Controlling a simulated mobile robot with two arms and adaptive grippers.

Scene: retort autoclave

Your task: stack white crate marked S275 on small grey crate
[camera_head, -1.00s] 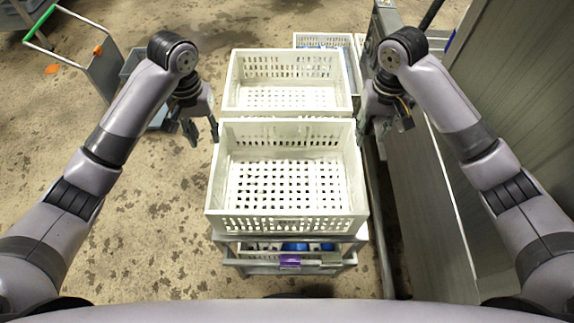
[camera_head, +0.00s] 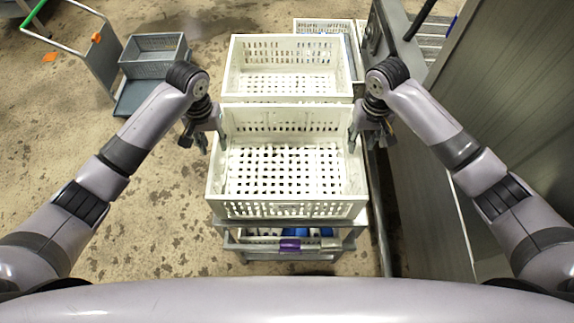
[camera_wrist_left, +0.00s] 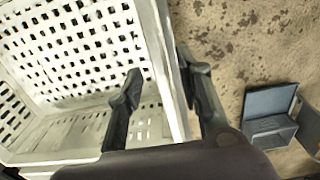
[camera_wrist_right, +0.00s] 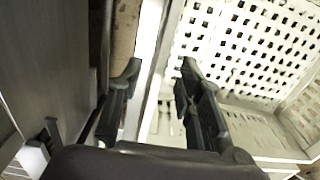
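A near white crate (camera_head: 216,185) stands on a stack in front of me, with a perforated floor and an empty inside. A second white crate (camera_head: 287,97) stands behind it. No S275 marking is legible on either. A small grey crate (camera_head: 151,67) sits on a cart at the upper left. My left gripper (camera_head: 204,141) is open, its fingers on either side of the near crate's left wall (camera_wrist_left: 165,70). My right gripper (camera_head: 367,140) is open in the same way around the right wall (camera_wrist_right: 152,70). Gaps show between fingers and walls.
Below the near crate is a grey rack (camera_head: 350,243) holding blue and purple items (camera_head: 290,243). The cart (camera_head: 95,65) has a green handle. A large grey metal panel (camera_head: 490,140) bounds the right side. The floor at left is open.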

